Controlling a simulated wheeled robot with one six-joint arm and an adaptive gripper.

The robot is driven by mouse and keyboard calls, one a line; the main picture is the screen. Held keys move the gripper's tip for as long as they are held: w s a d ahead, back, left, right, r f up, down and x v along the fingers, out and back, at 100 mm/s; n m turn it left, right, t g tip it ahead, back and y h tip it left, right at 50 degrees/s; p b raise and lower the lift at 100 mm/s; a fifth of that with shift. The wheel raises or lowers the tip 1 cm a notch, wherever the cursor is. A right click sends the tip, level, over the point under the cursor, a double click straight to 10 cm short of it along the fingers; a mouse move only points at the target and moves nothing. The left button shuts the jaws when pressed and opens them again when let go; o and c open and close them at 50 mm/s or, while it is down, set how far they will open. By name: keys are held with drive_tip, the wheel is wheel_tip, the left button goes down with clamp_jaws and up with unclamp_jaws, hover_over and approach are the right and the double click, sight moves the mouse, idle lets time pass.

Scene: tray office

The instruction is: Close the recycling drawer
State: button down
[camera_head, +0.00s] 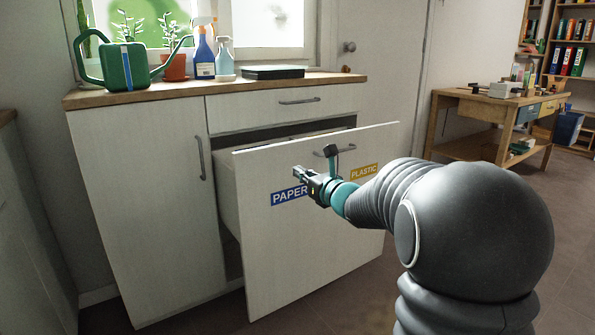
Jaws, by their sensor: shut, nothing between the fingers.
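The recycling drawer (290,235) is pulled out from the white cabinet below the wooden counter. Its tall white front carries a blue PAPER label, a yellow PLASTIC label and a grey bar handle near the top. A dark gap shows above the drawer, and part of its side wall shows at the left. My gripper (299,174) is shut and empty. It appears in front of the drawer front, over the PAPER label and left of the handle. I cannot tell whether it touches the front.
The counter (150,93) holds a green watering can (124,68), spray bottles (204,58), a plant pot (176,66) and a black tray (273,72). A cupboard door (150,210) is left of the drawer. A wooden workbench (470,145) stands at the right. Floor shows between.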

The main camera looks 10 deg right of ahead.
sight(274, 157)
drive_tip(key=p+x, duration=0.1)
drive_tip(key=x, duration=1)
drive_tip(key=shift+w+a, duration=0.1)
drive_tip(key=shift+w, duration=0.35)
